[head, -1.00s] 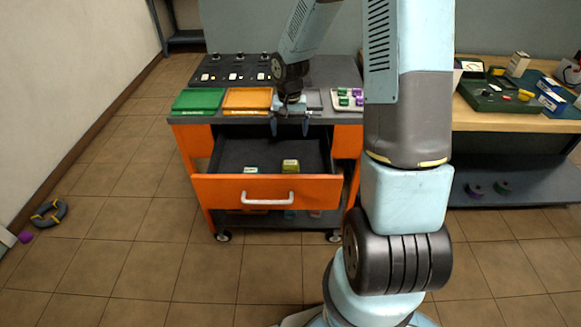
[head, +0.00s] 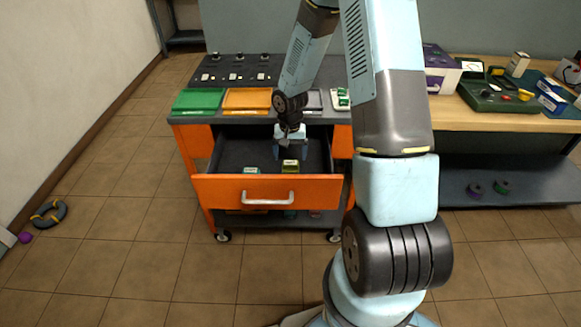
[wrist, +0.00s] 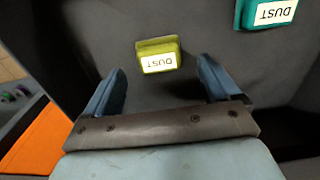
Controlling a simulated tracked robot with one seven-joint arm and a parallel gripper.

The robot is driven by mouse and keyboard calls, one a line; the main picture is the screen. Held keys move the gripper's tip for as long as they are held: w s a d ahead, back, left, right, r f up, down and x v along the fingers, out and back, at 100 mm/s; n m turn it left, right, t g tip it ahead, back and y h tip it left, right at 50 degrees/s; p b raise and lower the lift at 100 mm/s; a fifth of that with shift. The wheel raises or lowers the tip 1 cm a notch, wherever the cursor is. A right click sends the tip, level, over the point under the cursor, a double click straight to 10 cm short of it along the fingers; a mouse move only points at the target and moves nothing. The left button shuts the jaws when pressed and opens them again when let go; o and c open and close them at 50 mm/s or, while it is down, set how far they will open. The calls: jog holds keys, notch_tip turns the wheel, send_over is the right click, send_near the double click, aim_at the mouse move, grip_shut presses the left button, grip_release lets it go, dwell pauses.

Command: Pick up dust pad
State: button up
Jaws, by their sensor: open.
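My gripper (head: 291,153) is over the drawer, just behind the yellow pad. In the wrist view its two blue fingers (wrist: 160,88) are apart, with nothing between them, and the yellow pad lies beyond the tips.
The orange drawer front with a white handle (head: 267,197) and the drawer walls surround the pads. Green (head: 198,101) and orange (head: 247,100) trays sit on the cart top above. A wooden bench (head: 465,115) stands at the right.

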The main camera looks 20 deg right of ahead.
aim_at(290, 163)
jog(key=shift+d+f, duration=0.1)
jog(key=shift+f, duration=1.9)
jog(key=shift+c, duration=0.4)
jog(key=c, duration=1.1)
jog(key=shift+c, duration=0.2)
jog(key=shift+r, duration=0.1)
notch_tip(290, 163, up, 10)
